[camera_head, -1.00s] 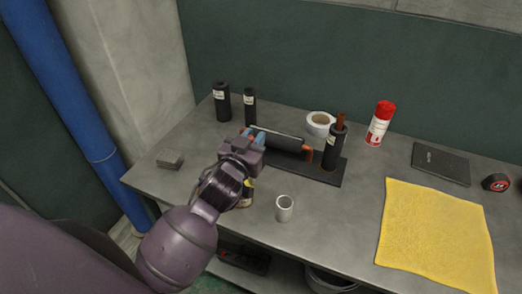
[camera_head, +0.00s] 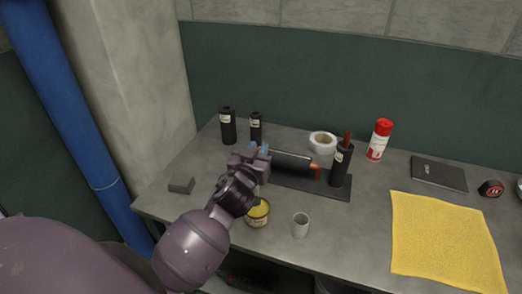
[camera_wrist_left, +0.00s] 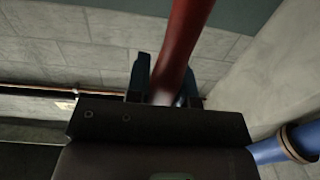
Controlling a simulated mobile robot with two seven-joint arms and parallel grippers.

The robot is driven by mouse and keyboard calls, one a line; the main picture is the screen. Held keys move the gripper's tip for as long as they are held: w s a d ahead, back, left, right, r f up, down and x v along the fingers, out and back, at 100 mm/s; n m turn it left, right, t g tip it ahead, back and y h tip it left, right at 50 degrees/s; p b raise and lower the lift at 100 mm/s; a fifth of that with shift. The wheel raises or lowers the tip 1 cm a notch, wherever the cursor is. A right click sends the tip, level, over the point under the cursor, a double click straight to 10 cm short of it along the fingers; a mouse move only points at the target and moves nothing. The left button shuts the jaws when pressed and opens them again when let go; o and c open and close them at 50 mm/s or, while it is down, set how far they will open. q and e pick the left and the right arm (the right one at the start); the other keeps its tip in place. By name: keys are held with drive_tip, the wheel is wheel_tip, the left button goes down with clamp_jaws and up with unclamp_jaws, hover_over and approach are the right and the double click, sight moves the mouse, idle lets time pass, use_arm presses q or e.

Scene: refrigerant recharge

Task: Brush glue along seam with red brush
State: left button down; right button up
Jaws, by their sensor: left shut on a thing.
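My left gripper (camera_head: 257,150) is shut on the red brush; its red handle (camera_wrist_left: 185,45) rises between the fingers in the left wrist view. The brush's bristles are hidden. A black insulation tube (camera_head: 290,162) with a copper end lies on a dark base plate (camera_head: 315,188), just right of the gripper. A pale line runs along the tube's upper edge; I cannot tell if it is the seam. The gripper covers the tube's left end, and I cannot tell if the brush touches it. An open yellow tin (camera_head: 258,214) stands below the gripper. My right gripper is not in view.
A grey cup (camera_head: 300,225) stands right of the tin. Black cylinders (camera_head: 228,126), a white tape roll (camera_head: 322,142) and a red-capped can (camera_head: 379,140) stand behind. A black upright tube (camera_head: 341,166) stands at the plate's right end. A yellow cloth (camera_head: 445,240) lies right.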

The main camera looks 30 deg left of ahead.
use_arm(q)
drive_tip(key=shift+f+b, duration=1.5)
drive_tip(key=shift+f, duration=1.45)
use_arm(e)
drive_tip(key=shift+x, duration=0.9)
use_arm(q)
drive_tip(key=shift+f+b, duration=0.45)
drive_tip(key=shift+f, duration=0.2)
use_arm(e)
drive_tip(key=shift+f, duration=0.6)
